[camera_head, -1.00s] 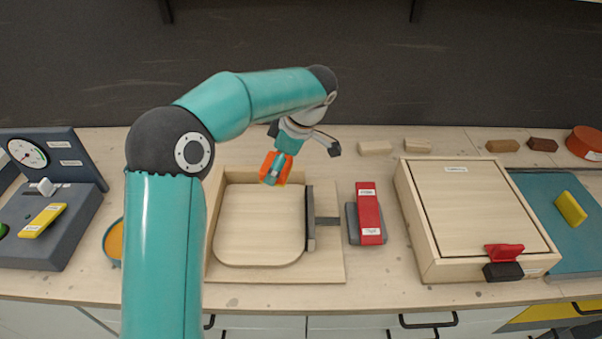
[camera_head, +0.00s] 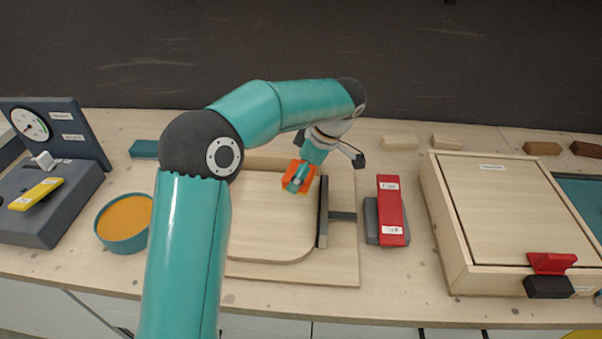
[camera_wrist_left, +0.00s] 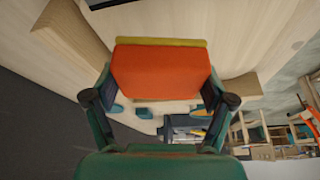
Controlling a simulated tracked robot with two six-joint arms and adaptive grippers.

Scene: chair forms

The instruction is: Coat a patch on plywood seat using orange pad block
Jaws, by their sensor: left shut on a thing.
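The plywood seat (camera_head: 268,228) lies flat in a wooden fixture (camera_head: 342,262), with a dark clamp bar (camera_head: 322,212) along its right side. My left gripper (camera_head: 299,180) is over the seat's far right part, shut on the orange pad block (camera_head: 306,171). In the left wrist view the orange pad block (camera_wrist_left: 160,75) sits between the fingers, with a yellowish strip along its far edge. The pad is close to the pale wood; I cannot tell whether it touches. My arm hides the seat's left part. No coated patch can be made out. My right gripper is not in view.
A round teal tub with orange contents (camera_head: 123,225) stands left of my arm. A grey panel with a dial (camera_head: 45,190) is at far left. A red lever clamp (camera_head: 391,212) stands right of the fixture, then a wooden box (camera_head: 500,212) with a red latch. Small wood blocks (camera_head: 400,142) lie behind.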

